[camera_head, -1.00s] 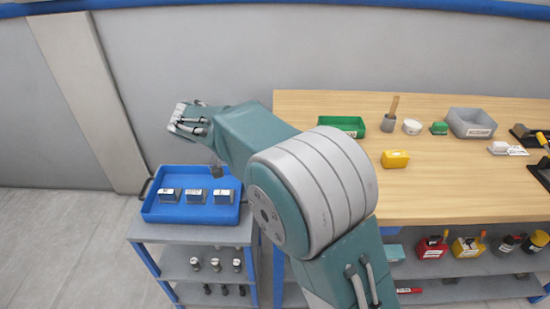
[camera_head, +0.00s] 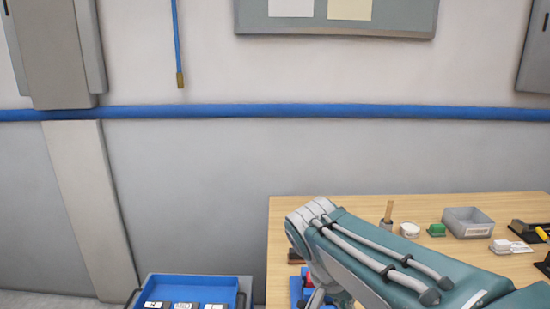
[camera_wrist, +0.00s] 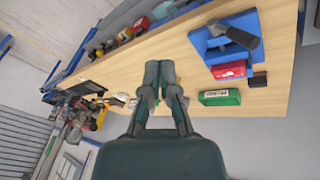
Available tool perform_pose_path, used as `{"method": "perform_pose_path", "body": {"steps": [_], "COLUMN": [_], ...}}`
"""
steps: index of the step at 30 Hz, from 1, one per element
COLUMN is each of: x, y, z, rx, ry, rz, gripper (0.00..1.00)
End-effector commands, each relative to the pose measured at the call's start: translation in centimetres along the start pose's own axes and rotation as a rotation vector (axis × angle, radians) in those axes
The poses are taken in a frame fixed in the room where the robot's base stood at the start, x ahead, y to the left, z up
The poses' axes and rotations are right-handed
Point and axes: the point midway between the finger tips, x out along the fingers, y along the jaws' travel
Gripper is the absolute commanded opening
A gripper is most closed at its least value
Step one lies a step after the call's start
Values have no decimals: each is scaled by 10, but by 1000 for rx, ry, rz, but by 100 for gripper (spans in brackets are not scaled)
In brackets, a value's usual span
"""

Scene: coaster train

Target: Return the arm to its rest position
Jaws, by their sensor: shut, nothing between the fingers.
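My arm (camera_head: 400,262) reaches in from the lower right in the head view, folded in front of the workbench. Its grey elbow end stands over the bench's left part. My gripper (camera_wrist: 161,72) shows in the wrist view with its two fingers close together, shut and empty. It is above the wooden bench top (camera_wrist: 200,25) and touches nothing that I can see. In the head view the gripper itself is hidden or cannot be told from the arm links.
In the head view a grey bin (camera_head: 467,222) stands farther right. A blue tray (camera_head: 190,284) is at lower left.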

Motion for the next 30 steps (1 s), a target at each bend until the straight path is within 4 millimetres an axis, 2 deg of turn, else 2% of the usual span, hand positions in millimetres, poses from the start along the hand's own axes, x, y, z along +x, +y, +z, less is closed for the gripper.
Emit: {"method": "perform_pose_path", "body": {"steps": [1, 3, 12, 18, 30], "x": [0, 2, 13, 20, 21], "y": [14, 28, 69, 80, 81], "z": [6, 16, 59, 76, 79], "rx": [-37, -103, -354, -457, -479], "ry": [-3, 1, 139, 252, 275], "rz": [-49, -115, -364, -437, -446], "gripper": [0, 0, 0, 0, 0]}}
